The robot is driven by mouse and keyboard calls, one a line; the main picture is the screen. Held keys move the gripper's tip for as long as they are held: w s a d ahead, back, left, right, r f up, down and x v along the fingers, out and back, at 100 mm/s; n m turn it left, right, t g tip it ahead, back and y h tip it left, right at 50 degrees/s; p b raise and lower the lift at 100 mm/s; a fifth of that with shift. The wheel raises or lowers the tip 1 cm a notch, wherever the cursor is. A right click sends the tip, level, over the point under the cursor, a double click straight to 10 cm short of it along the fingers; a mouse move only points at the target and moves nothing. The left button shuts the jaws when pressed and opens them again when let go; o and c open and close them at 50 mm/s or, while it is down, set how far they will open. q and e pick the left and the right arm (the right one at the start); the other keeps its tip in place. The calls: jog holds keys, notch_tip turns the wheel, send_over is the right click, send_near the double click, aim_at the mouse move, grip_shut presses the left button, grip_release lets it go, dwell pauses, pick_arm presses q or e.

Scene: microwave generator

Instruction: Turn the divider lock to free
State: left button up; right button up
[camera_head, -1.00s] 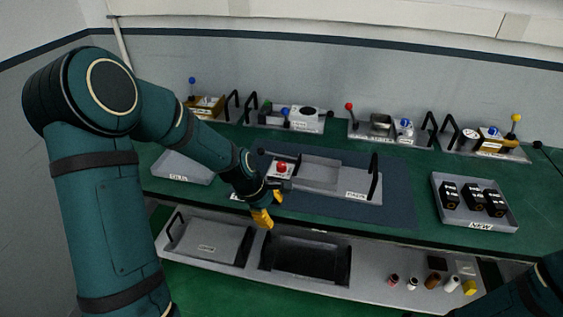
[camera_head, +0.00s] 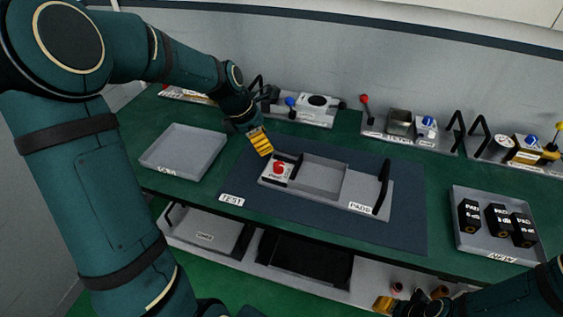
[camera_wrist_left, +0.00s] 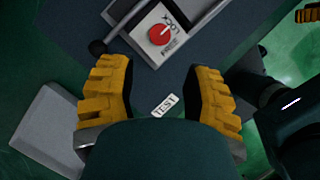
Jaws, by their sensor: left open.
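The divider lock is a red round knob (camera_head: 278,168) on a white plate at the left end of a grey tray (camera_head: 352,190) labelled PADS. In the left wrist view the red knob (camera_wrist_left: 159,34) is at the top, with small lettering on its plate. My left gripper (camera_head: 262,145) is just behind and left of the knob, apart from it. In the left wrist view its yellow fingers (camera_wrist_left: 157,78) are spread with nothing between them. My right gripper (camera_head: 383,304) shows only partly at the bottom edge, its jaws unclear.
The tray rests on a dark blue mat (camera_head: 240,188) labelled TEST, with black upright handles at its ends. An empty grey tray (camera_head: 183,150) stands at left. A NEW tray (camera_head: 470,242) holds several black blocks at right. Fixtures with coloured levers line the back.

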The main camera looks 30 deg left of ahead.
aim_at(279, 165)
pick_arm(q)
jog(key=b+x, duration=0.1)
jog(key=x, duration=1)
jog(key=shift+d+f+b, duration=0.1)
jog(key=shift+f+b, duration=0.25)
jog(key=shift+b, duration=0.05)
jog(key=shift+c, duration=0.5)
grip_shut()
